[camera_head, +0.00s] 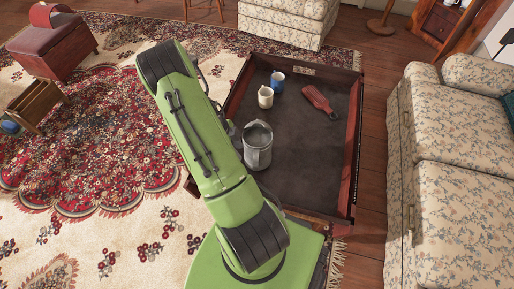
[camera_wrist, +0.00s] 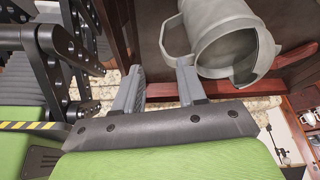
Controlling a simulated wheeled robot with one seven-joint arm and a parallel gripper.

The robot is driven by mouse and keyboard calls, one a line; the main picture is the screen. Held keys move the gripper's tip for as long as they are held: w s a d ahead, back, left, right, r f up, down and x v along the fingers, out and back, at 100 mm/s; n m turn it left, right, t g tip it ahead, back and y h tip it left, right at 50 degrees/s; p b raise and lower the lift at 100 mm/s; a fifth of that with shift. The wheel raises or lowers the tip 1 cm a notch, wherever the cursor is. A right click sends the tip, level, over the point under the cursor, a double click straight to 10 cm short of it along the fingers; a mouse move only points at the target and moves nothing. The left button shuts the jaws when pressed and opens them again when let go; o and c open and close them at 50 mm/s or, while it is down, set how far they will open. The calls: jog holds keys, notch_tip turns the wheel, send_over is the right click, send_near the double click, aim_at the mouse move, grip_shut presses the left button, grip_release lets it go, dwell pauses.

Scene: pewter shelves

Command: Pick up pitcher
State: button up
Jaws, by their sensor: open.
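The grey metal pitcher (camera_head: 257,150) stands upright on the dark tray-like table top (camera_head: 300,165), just right of my green arm in the head view. In the wrist view the pitcher (camera_wrist: 222,38) looks tilted by the camera angle, with its handle (camera_wrist: 172,40) on its left side. My gripper (camera_wrist: 160,80) is open, with nothing between its fingers. In the head view my arm mostly hides the gripper.
A cream mug (camera_head: 265,97), a blue mug (camera_head: 277,81) and a red paddle-shaped thing (camera_head: 318,100) lie farther back on the table. A raised wooden rim (camera_head: 350,150) surrounds the top. A floral sofa (camera_head: 455,180) stands right. The table's right front area is clear.

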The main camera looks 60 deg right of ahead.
aim_at(257, 150)
jog(key=b+x, duration=0.2)
jog(key=x, duration=0.5)
jog(key=b+x, duration=0.2)
jog(key=x, duration=0.5)
jog(key=shift+s+d+r, duration=0.1)
jog(key=shift+d, duration=0.1)
jog(key=shift+r, duration=0.1)
grip_shut()
dwell(0.4)
jog(key=shift+d+r, duration=0.1)
jog(key=shift+d, duration=0.05)
